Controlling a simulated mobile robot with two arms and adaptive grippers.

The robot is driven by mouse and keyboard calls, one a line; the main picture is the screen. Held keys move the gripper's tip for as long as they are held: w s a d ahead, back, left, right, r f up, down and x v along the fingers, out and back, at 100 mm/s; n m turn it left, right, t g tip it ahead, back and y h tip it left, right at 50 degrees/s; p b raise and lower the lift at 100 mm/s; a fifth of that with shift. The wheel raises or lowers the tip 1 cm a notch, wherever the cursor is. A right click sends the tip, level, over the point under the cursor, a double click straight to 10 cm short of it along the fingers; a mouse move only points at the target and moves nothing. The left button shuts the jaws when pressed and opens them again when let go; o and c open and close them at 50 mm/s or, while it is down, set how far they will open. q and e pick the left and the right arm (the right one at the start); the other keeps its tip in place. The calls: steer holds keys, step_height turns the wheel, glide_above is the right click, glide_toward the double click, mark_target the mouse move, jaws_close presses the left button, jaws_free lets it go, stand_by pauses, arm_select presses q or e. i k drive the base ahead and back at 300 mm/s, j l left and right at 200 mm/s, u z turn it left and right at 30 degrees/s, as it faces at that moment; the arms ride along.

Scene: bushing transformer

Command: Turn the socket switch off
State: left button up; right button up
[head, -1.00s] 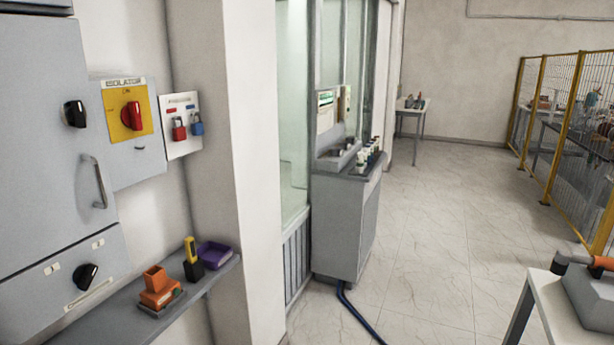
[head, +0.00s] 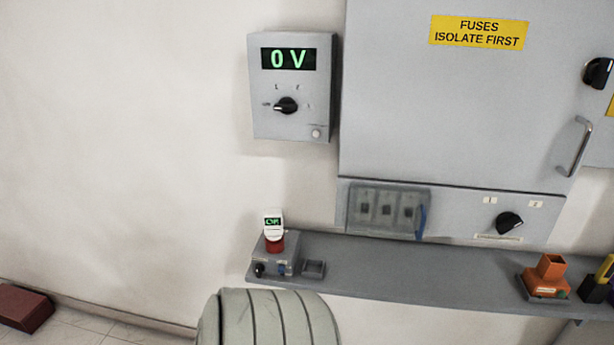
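No socket switch is marked by name in the head view. A black rotary knob (head: 509,223) sits on the lower cabinet panel, below labels 1 and 2. Three switches (head: 386,210) sit behind a clear cover with a blue part at its right edge. Neither of my grippers is in view.
A grey shelf (head: 440,273) runs under the fuse cabinet (head: 440,110). A meter box (head: 292,120) reads 0 V. An orange holder (head: 547,278) stands at the shelf's right. A ribbed grey-green rounded thing (head: 268,320) fills the bottom middle. A dark red block (head: 24,307) lies at lower left.

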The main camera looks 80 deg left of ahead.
mark_target(260, 267)
steer(key=u, duration=2.65)
